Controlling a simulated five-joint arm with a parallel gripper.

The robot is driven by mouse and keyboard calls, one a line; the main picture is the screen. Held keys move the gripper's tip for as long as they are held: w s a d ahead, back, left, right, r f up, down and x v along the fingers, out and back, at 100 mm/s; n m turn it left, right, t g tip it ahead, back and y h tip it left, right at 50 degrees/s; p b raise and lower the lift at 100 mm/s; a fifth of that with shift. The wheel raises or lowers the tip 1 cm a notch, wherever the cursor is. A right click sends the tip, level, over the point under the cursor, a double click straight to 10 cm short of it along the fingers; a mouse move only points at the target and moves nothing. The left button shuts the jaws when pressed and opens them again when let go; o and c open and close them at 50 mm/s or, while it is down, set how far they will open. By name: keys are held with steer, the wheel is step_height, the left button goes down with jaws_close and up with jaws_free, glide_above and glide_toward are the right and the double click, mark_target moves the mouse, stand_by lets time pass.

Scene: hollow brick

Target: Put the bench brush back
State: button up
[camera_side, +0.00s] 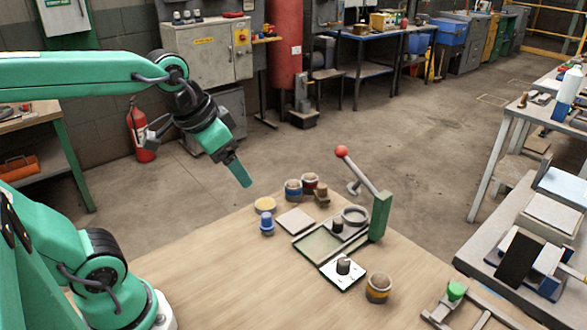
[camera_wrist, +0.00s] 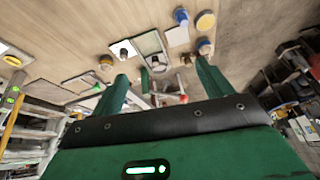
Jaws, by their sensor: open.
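My gripper (camera_side: 240,172) hangs above and beyond the far left edge of the wooden table, pointing down and to the right. In the wrist view its two green fingers stand apart with nothing held between them (camera_wrist: 162,68). I cannot pick out a bench brush for certain in either view. A small blue knobbed piece (camera_side: 267,224) stands on the table beside a pale square tile (camera_side: 296,221); it also shows in the wrist view (camera_wrist: 181,16). A green-posted lever (camera_side: 380,218) with a red ball (camera_side: 341,152) rises beside a framed tray (camera_side: 318,244).
A yellow disc (camera_side: 265,204), a blue-banded jar (camera_side: 293,190), a red-banded jar (camera_side: 310,181) and a brown block (camera_side: 322,194) stand near the far edge. A black-knobbed plate (camera_side: 343,271) and an orange-banded jar (camera_side: 379,288) sit nearer. The table's left part is clear.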

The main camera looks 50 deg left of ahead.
steer(key=shift+n+t, duration=0.3)
steer(key=shift+n, duration=0.3)
steer(key=s, duration=0.1)
steer(key=s+f, duration=0.2)
steer(key=s, duration=0.1)
steer(key=shift+s+d+f, duration=0.1)
steer(key=shift+d+f, duration=0.05)
steer(key=shift+d, duration=0.05)
